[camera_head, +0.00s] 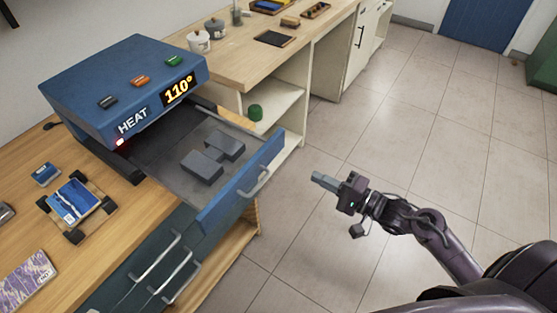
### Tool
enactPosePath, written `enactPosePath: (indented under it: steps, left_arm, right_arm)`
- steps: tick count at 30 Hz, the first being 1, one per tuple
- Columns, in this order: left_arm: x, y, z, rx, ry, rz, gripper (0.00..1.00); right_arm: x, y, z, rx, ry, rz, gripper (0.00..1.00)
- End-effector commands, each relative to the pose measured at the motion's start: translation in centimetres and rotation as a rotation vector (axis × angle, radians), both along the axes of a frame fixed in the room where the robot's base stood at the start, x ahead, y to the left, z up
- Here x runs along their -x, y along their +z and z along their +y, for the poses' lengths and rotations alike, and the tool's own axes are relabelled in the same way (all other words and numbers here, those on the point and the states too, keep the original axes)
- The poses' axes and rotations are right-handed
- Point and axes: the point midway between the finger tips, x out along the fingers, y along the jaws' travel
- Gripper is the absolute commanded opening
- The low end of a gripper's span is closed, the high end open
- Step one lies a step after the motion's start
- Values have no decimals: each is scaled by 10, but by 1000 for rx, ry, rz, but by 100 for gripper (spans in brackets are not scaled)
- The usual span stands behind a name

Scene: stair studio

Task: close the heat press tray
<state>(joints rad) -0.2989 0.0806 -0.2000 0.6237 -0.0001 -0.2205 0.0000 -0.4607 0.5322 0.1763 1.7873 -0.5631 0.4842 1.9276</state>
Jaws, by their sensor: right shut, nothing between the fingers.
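The blue heat press (80,73) stands on the wooden counter, with a lit "110°" display. Its tray (166,178) is slid out toward the front right. The tray has a blue front panel (232,189) with a pale bar handle (256,182). Two dark grey blocks (201,166) lie on the tray floor. My right gripper (319,180) is shut and empty, to the right of the handle and apart from it. My left gripper is outside the view.
Drawers with bar handles (160,263) are below the tray. Pots (199,41) and small trays stand on the back counter. The tiled floor (420,125) at right is clear.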

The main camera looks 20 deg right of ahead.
Motion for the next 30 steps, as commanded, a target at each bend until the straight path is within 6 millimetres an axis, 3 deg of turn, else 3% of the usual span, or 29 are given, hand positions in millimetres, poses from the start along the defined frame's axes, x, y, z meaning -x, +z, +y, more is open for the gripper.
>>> enactPosePath:
  steps: [4,15,22,30]
  left_arm:
    - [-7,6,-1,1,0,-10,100]
    - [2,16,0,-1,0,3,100]
    - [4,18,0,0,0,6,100]
    - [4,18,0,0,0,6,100]
  right_arm:
    - [-25,4,19,-2,-1,-5,0]
    - [-82,3,63,2,-3,-3,0]
    - [-96,1,74,2,-4,-2,0]
    - [-96,0,74,3,-4,-1,0]
